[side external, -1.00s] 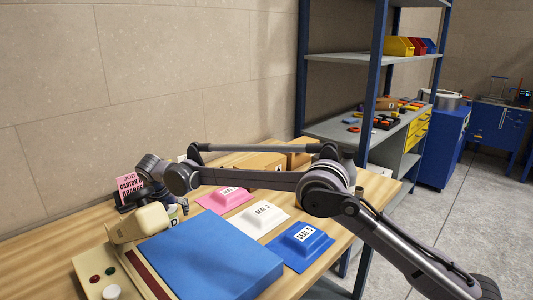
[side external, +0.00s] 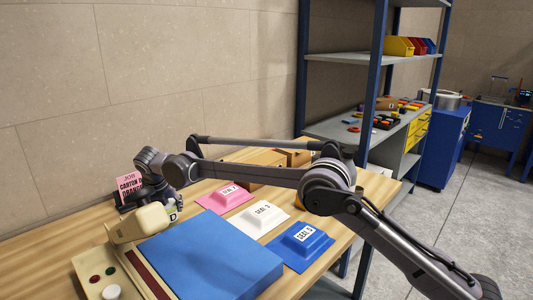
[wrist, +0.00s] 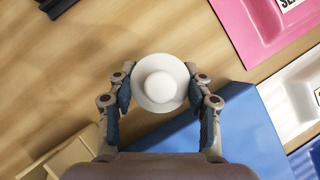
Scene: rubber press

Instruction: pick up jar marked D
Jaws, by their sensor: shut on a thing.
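The jar marked D (side external: 172,217) stands out by its dark letter on a pale label, just behind the cream press head (side external: 140,222) in the side view. Most of the jar is hidden by my gripper and the press. In the wrist view a white round lid with a knob (wrist: 160,85) sits between the fingers. My gripper (wrist: 161,95) is shut on the jar, with one finger on each side of it. Whether the jar's base touches the table cannot be told.
A blue slab (side external: 210,255) lies in front of the jar. Pink (side external: 225,198), white (side external: 260,218) and blue (side external: 300,245) seal pads lie to the right. A pink job card (side external: 129,185) stands behind. Cardboard boxes (side external: 262,165) sit at the back.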

